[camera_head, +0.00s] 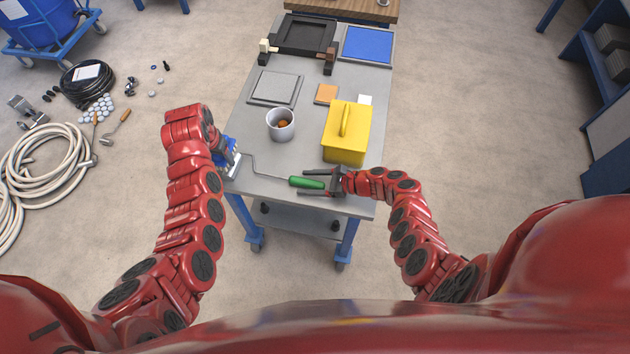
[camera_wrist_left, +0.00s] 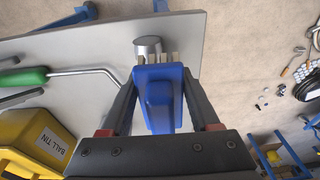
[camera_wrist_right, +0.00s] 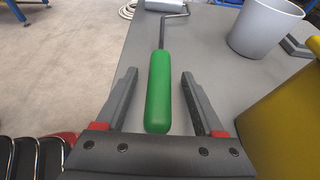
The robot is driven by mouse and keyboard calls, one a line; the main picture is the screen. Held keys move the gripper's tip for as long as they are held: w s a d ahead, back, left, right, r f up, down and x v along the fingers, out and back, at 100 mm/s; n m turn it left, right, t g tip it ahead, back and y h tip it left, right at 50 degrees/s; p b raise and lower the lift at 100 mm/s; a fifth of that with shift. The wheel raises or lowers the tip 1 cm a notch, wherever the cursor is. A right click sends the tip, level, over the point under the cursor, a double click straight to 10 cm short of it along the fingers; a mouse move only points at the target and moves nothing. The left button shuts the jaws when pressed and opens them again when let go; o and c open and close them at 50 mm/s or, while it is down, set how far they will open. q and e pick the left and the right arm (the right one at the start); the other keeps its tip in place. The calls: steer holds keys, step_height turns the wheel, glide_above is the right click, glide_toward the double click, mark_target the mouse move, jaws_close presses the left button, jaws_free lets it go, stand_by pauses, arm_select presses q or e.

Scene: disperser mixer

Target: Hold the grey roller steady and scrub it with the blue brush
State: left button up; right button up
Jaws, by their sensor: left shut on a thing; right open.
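The roller lies on the grey table, with its green handle (camera_head: 307,183) toward the right and its grey roller head (camera_wrist_left: 148,46) at the table's left edge. My left gripper (camera_head: 227,150) is shut on the blue brush (camera_wrist_left: 158,95). The brush's pale bristles are right by the roller head in the left wrist view; I cannot tell if they touch. My right gripper (camera_wrist_right: 158,74) is open, with one finger on each side of the green handle (camera_wrist_right: 158,92) and visible gaps between. In the head view the left arm partly covers the brush.
A grey cup (camera_head: 281,124) with something orange-brown inside and a yellow bin (camera_head: 346,133) stand behind the handle. Farther back are a grey square plate (camera_head: 275,88), a black tray (camera_head: 307,36) and a blue panel (camera_head: 367,44). Hoses (camera_head: 48,165) lie on the floor at left.

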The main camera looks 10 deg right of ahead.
jaws_close()
stand_by(0.8)
stand_by(0.8)
